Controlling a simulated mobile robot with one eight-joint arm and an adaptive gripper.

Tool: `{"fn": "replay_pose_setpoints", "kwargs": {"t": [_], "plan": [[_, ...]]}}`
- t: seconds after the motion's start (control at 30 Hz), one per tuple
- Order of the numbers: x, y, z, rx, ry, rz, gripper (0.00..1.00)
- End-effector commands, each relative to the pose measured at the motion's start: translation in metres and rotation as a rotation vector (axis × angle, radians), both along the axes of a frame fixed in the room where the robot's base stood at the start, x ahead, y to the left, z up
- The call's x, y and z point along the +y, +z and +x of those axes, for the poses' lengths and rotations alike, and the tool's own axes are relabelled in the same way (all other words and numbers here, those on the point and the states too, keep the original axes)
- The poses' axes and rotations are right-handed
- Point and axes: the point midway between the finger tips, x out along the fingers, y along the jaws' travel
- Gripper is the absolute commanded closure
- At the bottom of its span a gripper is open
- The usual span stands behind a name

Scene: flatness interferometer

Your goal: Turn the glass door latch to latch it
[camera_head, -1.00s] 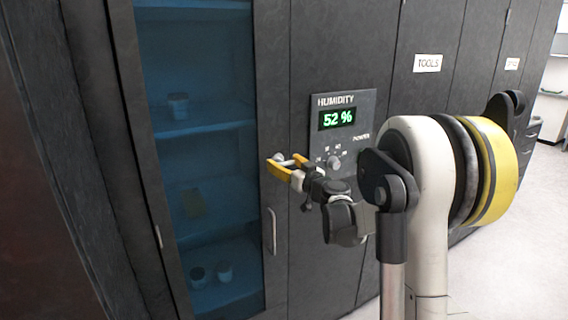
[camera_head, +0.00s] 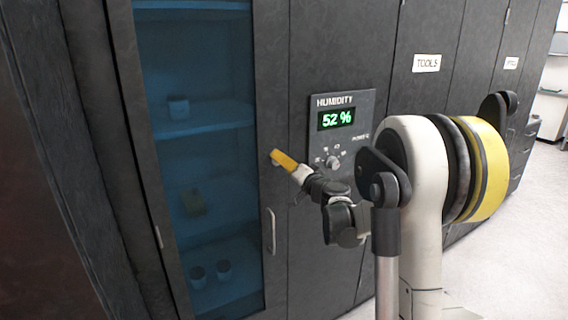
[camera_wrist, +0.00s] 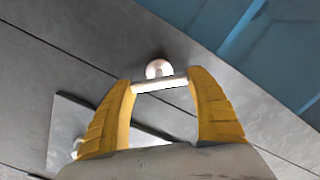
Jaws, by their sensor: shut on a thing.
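The glass door (camera_head: 205,150) is a blue pane in a dark frame and looks shut. Its latch is a small pale piece beside the door frame, mostly hidden by my fingers in the head view. In the wrist view the latch (camera_wrist: 160,86) shows as a pale bar with a round hub behind it. My gripper (camera_head: 278,158) has yellow fingers. In the wrist view my gripper (camera_wrist: 161,80) has one finger at each end of the bar, shut on it. The bar lies nearly level between the fingertips.
A vertical door handle (camera_head: 271,231) is below the latch. A humidity panel (camera_head: 343,105) reading 52 % with a dial (camera_head: 333,162) is close to the right of my gripper. Small cups (camera_head: 178,107) stand behind the glass. Open floor (camera_head: 500,255) is at the right.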

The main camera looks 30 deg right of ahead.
Motion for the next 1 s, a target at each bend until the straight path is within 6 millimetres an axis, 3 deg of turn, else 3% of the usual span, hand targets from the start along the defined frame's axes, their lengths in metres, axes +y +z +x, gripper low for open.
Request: {"fn": "replay_pose_setpoints", "kwargs": {"t": [0.5, 1.0], "plan": [[-0.001, -0.0021, -0.0002, 0.016, 0.0, 0.458, 0.64], [-0.0011, -0.0031, -0.0001, 0.023, 0.0, 0.672, 0.64]]}}
